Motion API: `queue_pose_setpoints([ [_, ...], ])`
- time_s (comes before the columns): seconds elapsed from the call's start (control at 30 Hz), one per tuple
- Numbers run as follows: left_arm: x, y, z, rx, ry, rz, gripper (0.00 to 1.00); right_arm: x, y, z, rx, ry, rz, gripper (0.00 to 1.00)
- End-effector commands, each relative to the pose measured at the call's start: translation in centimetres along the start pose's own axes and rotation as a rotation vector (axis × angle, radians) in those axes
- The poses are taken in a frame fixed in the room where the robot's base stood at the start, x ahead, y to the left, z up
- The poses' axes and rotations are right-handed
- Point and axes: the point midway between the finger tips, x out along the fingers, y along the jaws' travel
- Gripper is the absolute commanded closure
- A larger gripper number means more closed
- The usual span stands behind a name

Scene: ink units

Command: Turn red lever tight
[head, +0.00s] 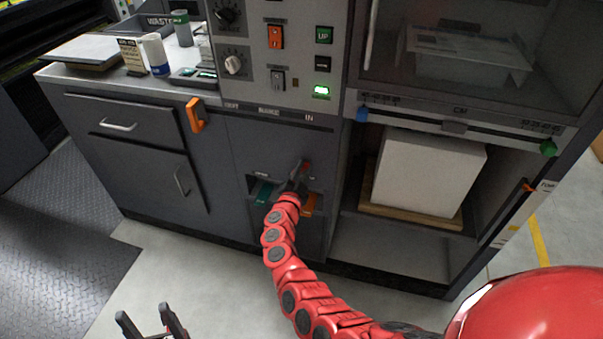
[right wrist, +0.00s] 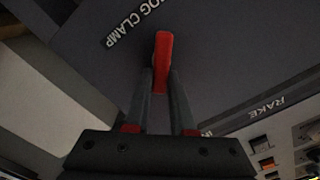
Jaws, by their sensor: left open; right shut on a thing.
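The red lever (right wrist: 162,60) shows in the right wrist view below the "CLAMP" label, standing between the fingers of my right gripper (right wrist: 160,90). My right gripper is shut on it. In the head view the red lever (head: 306,166) is a small red part on the dark cabinet front, mostly hidden by my right gripper (head: 298,178). My left gripper (head: 148,322) is open and empty low in the head view, above the floor and away from the cabinet.
An orange handle (head: 196,115) sits left on the cabinet front. A teal part (head: 262,191) and an orange part (head: 311,204) flank my right gripper. A white block (head: 428,172) stands in the right bay. Floor (head: 160,270) at front left is clear.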

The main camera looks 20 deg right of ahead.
Motion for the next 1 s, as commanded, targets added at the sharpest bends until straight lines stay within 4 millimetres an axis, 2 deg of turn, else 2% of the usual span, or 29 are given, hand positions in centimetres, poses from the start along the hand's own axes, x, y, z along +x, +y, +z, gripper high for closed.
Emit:
queue_pose_setpoints([
  [0.03,-0.7,0.0,0.1,0.0,0.0,0.0,0.35,0.0,0.4,0.2,0.043,0.003,0.002,1.0],
  [0.6,-5.4,0.3,0.9,0.0,0.0,0.0,0.35,0.1,1.4,0.5,0.571,0.004,0.001,1.0],
  [1.0,-7.5,0.4,1.3,0.0,0.0,0.0,0.35,0.0,1.5,0.8,0.802,0.0,0.002,1.0],
])
